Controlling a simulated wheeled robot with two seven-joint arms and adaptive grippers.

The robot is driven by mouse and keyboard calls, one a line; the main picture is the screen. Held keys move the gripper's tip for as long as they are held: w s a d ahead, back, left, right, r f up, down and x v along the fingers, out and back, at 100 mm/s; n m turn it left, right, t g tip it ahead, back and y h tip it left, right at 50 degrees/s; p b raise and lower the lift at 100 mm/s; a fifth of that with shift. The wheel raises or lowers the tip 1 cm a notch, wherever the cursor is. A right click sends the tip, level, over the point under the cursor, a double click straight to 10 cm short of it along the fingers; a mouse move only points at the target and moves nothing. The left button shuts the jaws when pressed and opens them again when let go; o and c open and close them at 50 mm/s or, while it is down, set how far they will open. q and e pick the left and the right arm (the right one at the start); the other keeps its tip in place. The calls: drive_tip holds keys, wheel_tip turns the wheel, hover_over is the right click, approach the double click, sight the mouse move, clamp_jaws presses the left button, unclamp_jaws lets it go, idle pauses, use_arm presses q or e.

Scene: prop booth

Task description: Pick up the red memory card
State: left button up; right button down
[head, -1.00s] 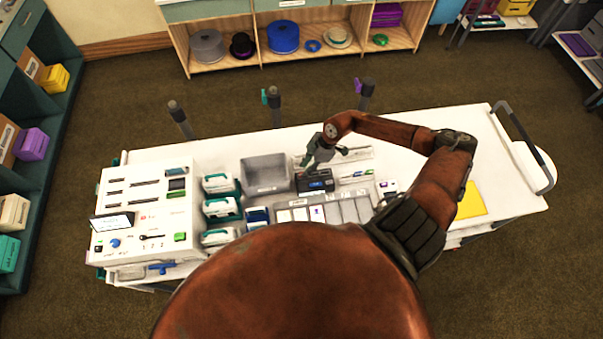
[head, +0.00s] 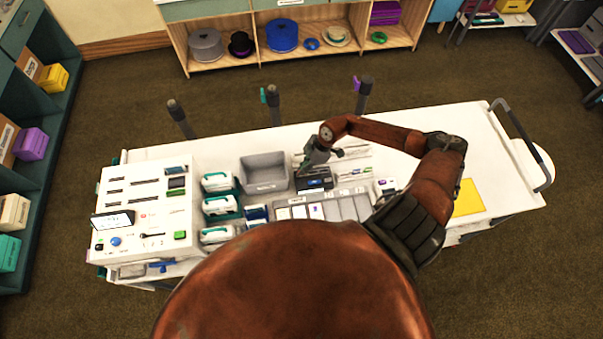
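I cannot make out a red memory card at this size. A few tiny red marks show on the white panel (head: 148,217) at the left of the white cart, too small to identify. My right gripper (head: 306,168) points down over the middle of the cart, at the back edge of a small black device (head: 314,184). Its fingertips are small and dark, and I cannot tell whether they are open or hold anything. My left gripper is not in view.
A grey bin (head: 264,173) stands left of the gripper. A divided tray (head: 345,208) lies in front, partly hidden by my body. White-and-teal cases (head: 217,182) stand further left. A yellow sheet (head: 468,198) lies at the right. The cart top (head: 480,140) is clear at back right.

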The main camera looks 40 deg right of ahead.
drive_tip(key=shift+r, duration=0.5)
wheel_tip(320, 180, up, 2)
drive_tip(key=shift+r+b, duration=0.2)
drive_tip(key=shift+b, duration=0.5)
drive_tip(key=s+a+r+b, duration=0.1)
drive_tip(key=s+a+r, duration=0.1)
drive_tip(key=a+r, duration=0.3)
drive_tip(key=s+a+r+b, duration=0.2)
drive_tip(key=s+a+r, duration=0.1)
drive_tip(key=a, duration=0.4)
drive_tip(key=shift+s+a+r, duration=0.35)
drive_tip(key=shift+r, duration=0.5)
